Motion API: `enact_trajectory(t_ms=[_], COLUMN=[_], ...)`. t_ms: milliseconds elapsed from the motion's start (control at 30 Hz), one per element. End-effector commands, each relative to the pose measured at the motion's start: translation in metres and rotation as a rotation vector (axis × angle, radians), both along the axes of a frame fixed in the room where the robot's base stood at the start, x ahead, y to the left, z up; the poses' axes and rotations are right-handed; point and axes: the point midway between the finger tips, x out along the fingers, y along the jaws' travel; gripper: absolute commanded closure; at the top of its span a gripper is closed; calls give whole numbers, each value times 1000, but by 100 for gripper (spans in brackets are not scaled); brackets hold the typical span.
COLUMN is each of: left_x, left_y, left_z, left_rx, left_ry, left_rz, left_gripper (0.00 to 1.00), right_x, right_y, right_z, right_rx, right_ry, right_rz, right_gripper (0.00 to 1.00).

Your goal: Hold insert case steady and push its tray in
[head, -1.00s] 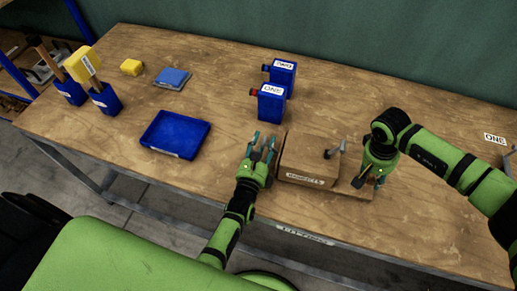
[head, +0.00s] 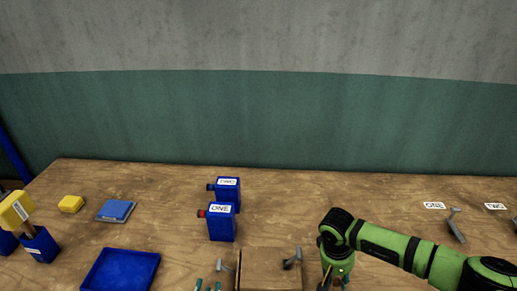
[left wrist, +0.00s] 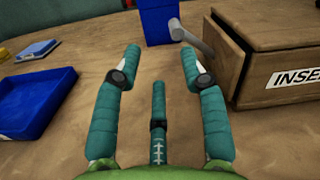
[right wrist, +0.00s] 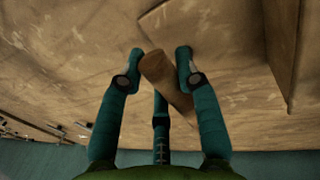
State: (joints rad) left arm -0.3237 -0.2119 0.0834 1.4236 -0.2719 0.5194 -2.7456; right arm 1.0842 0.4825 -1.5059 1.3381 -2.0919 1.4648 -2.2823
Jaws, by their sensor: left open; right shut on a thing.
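The wooden insert case (head: 270,270) is at the bottom edge of the head view, partly cut off. In the left wrist view it is at the right, its label (left wrist: 298,77) partly cut off. My left gripper (left wrist: 160,57) is open and empty, left of the case and apart from it. Its fingertips (head: 208,287) just show in the head view. My right gripper (right wrist: 160,58) is shut on a wooden peg-like handle (right wrist: 166,80) beside a flat wooden part (right wrist: 205,28), apparently the tray. How far the tray sticks out is hard to tell.
A blue tray (head: 120,272) lies left. ONE and TWO labels and another lever (head: 455,228) are at far right.

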Motion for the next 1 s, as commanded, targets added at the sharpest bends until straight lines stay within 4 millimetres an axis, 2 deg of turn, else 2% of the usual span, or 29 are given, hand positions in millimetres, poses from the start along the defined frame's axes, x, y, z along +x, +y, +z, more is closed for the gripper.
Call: enact_trajectory(t_ms=[33, 100, 533, 1000], left_x=[-9, -9, -9, -9], left_y=[-28, -28, -28, -28], left_z=[-4, -4, -4, -4], left_rx=[-75, -75, -75, -75], left_ry=[23, 23, 24, 24], left_rz=[13, 13, 12, 12], left_gripper=[58, 58, 58, 58], right_x=[-3, -3, 0, -1], right_y=[3, 3, 2, 16], right_z=[-2, -2, 6, 69], right_rx=[5, 5, 2, 3], right_ry=[7, 6, 1, 1], right_rz=[4, 4, 2, 3], right_gripper=[63, 39, 39, 39])
